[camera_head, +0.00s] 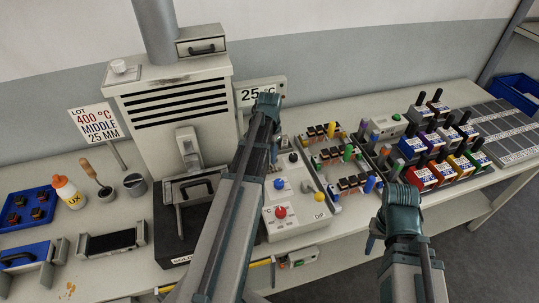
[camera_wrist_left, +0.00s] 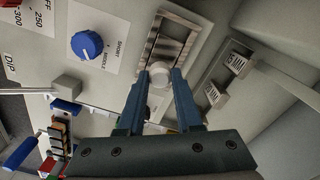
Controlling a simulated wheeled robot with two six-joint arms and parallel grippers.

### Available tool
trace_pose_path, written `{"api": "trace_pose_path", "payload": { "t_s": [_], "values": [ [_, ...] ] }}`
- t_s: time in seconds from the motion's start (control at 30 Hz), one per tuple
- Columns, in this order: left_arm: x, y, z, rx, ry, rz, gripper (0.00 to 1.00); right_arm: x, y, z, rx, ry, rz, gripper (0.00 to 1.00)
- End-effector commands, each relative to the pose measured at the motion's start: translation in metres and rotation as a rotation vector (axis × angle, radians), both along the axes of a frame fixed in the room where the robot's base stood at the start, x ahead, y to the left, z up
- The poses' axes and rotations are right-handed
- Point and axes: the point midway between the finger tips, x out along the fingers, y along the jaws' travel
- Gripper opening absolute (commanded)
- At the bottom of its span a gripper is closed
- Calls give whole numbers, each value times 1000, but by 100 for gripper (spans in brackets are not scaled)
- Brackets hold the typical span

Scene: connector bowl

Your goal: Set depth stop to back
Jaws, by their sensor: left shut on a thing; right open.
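A pale round knob (camera_wrist_left: 159,73), which looks like the depth stop handle, sits at the near end of a slotted track (camera_wrist_left: 172,42) in a grey panel in the left wrist view. My left gripper (camera_wrist_left: 161,82) has one blue fingertip on each side of this knob and is shut on it. In the head view my left arm (camera_head: 240,190) reaches over the control box (camera_head: 290,228) and hides the knob and fingertips. My right gripper (camera_head: 402,198) is open and empty in front of the table's right part, with its fingertips hardly visible.
A red dial (camera_head: 281,212) is on the control box. Connector racks (camera_head: 345,165) stand right of it.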

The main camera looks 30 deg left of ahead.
Motion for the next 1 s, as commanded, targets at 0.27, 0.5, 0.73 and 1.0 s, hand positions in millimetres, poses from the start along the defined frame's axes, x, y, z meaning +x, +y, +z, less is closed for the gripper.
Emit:
{"api": "trace_pose_path", "payload": {
  "t_s": [0.27, 0.5, 0.73, 1.0],
  "values": [
    [0, 0, 0, 0, 0, 0, 0, 0, 0, 0, 0, 0, 0, 50],
    [0, 0, 0, 0, 0, 0, 0, 0, 0, 0, 0, 0, 0, 50],
    [0, 0, 0, 0, 0, 0, 0, 0, 0, 0, 0, 0, 0, 50],
    [14, -12, 0, -1, -1, -1, 0, 0, 0, 0, 0, 0, 0, 50]
  ]
}}
